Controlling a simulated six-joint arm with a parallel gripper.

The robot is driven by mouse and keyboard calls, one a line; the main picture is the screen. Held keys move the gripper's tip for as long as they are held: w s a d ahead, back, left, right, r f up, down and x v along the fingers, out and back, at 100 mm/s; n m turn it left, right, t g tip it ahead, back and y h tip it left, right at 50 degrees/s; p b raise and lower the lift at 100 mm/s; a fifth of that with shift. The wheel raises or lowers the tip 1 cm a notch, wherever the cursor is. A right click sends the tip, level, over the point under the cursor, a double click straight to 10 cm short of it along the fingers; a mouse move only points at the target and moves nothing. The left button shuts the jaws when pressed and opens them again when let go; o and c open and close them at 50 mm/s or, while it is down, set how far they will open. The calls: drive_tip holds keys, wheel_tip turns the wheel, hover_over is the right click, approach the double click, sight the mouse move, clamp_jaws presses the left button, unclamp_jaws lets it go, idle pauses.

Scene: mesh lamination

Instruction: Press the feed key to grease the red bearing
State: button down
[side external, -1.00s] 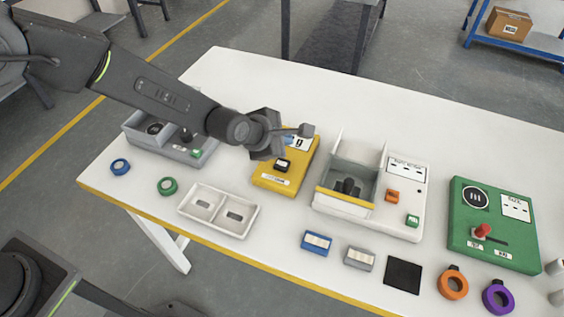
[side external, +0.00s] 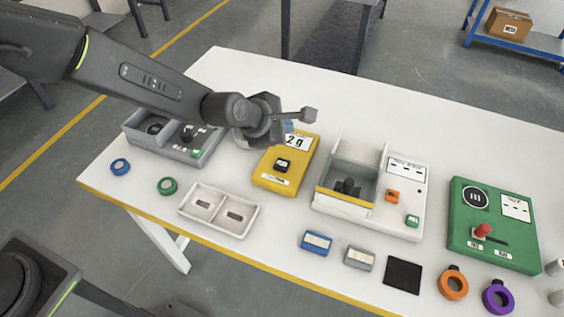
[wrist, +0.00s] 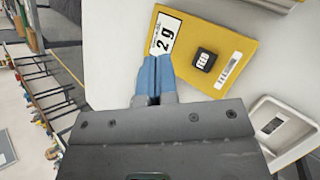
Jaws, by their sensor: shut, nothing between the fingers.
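The yellow unit (side external: 268,172) stands mid-table, with a "2 g" display (side external: 296,142) on its back part. The black feed key (side external: 283,165) sits on its top; the wrist view shows the key (wrist: 204,59) marked FEED, beside a striped label. My gripper (side external: 289,127) is above the back of the unit, apart from the key. In the wrist view its blue fingers (wrist: 153,77) are together and empty, beside the "2 g" display (wrist: 165,34). I make out no red bearing in either view.
A grey tray unit (side external: 170,149) stands left of the yellow unit, a white press-like unit (side external: 408,190) right of it. A white two-pocket tray (side external: 220,211) lies in front. A green panel (side external: 490,250) with a red knob is far right. Several coloured rings lie along the front.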

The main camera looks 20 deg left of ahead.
sight(283, 166)
drive_tip(key=shift+f, duration=4.4)
drive_tip(key=shift+f, duration=0.15)
drive_tip(key=shift+f, duration=0.25)
drive_tip(key=shift+f, duration=0.65)
drive_tip(key=shift+r, duration=1.05)
drive_tip(key=shift+r, duration=2.5)
